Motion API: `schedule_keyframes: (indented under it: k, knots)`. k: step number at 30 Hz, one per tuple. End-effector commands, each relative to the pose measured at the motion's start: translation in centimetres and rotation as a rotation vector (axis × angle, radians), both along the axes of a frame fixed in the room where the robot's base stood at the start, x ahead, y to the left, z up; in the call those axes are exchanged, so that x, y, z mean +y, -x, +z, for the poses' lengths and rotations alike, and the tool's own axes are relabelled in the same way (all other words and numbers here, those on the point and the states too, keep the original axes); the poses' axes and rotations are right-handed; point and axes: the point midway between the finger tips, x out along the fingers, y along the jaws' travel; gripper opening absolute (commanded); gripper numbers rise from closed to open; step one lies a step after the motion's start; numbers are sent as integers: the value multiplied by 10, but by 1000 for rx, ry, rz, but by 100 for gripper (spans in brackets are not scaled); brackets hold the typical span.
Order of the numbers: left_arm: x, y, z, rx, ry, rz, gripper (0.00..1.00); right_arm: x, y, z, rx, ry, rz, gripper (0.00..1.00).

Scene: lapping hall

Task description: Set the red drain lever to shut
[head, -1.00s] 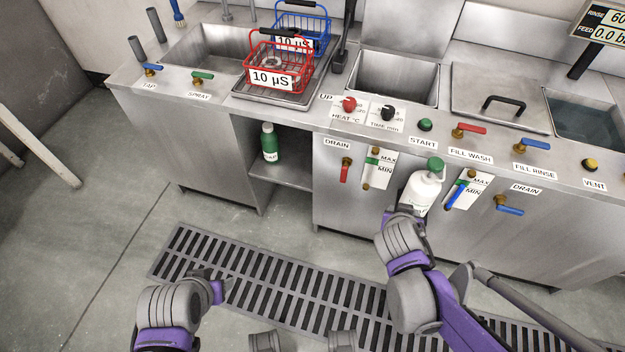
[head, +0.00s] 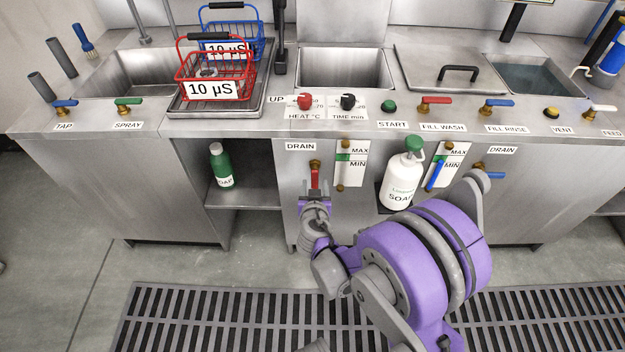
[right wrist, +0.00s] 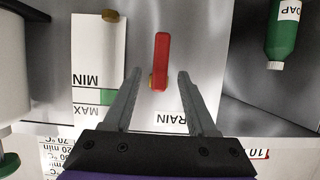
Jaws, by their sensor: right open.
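The red drain lever (head: 315,177) hangs straight down from its brass valve under the left DRAIN label (head: 300,146) on the cabinet front. My right gripper (head: 315,198) is at the lever's lower end in the head view, with its fingers partly hidden. In the right wrist view, which is upside down, the open fingers (right wrist: 160,72) stand on either side of the red lever (right wrist: 162,60), with gaps on both sides. Whether the tips reach past the lever in depth is hard to tell. My left gripper is out of view.
A MAX/MIN level gauge (head: 350,164) is right beside the lever. A green soap bottle (head: 221,165) stands in the open bay at left. A floor grate (head: 220,318) lies in front.

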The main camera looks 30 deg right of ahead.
Motion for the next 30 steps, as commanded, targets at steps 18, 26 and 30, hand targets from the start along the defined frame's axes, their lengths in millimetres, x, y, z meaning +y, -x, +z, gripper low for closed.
schedule_keyframes:
  k: [18, 26, 30]
  knots:
    - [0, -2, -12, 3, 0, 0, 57, -24, -39, -19, 1, -1, 0, 57]
    - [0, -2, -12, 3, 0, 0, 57, -24, -39, -19, 1, -1, 0, 23]
    - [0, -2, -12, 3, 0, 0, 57, -24, -39, -19, 1, -1, 0, 0]
